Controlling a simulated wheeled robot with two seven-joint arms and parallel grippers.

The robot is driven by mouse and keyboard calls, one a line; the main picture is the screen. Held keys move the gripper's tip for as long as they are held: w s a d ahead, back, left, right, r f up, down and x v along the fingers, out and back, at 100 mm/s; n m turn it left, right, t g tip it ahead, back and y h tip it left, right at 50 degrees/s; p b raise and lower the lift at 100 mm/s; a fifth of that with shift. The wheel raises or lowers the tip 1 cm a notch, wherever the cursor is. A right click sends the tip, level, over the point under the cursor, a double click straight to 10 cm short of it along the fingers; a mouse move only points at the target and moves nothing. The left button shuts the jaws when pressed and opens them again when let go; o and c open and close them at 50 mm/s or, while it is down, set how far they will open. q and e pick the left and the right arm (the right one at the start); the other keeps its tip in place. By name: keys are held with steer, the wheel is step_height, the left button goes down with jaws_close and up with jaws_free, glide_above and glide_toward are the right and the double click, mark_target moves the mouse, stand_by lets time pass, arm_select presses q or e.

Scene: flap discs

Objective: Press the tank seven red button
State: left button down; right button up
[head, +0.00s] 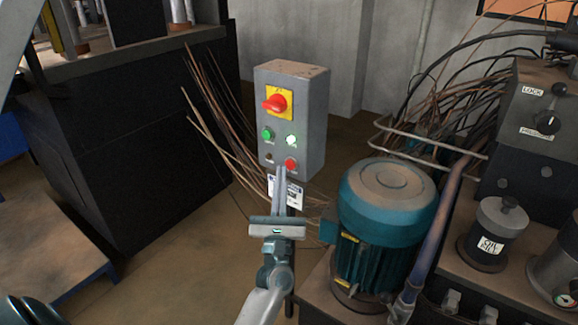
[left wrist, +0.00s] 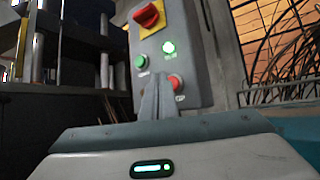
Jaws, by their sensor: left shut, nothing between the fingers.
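A grey control box (head: 293,112) stands on a post in the middle of the head view. Its red button (head: 291,164) sits low on the right of the front face; it also shows in the left wrist view (left wrist: 175,81). A red knob on a yellow plate (head: 278,102), a green button (head: 267,134) and a lit green lamp (head: 291,141) are above it. My left gripper (head: 281,170) is shut and empty, its fingertips just below and left of the red button. I cannot tell whether they touch it. My right gripper is not in view.
A teal motor (head: 384,225) stands close to the right of my left gripper. A dark machine (head: 140,140) is at the left, with loose wires (head: 215,120) beside the box. A panel with switches (head: 540,120) is at the right.

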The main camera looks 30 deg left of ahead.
arm_select(q)
steer(key=shift+w+b, duration=0.4)
steer(key=shift+w, duration=0.45)
stand_by(0.8)
steer(key=shift+s, duration=0.9)
steer(key=shift+s, duration=0.1)
steer(key=shift+s+a+p, duration=0.2)
steer(key=shift+s+p, duration=0.1)
steer(key=shift+s, duration=2.1)
steer(key=shift+f, duration=0.1)
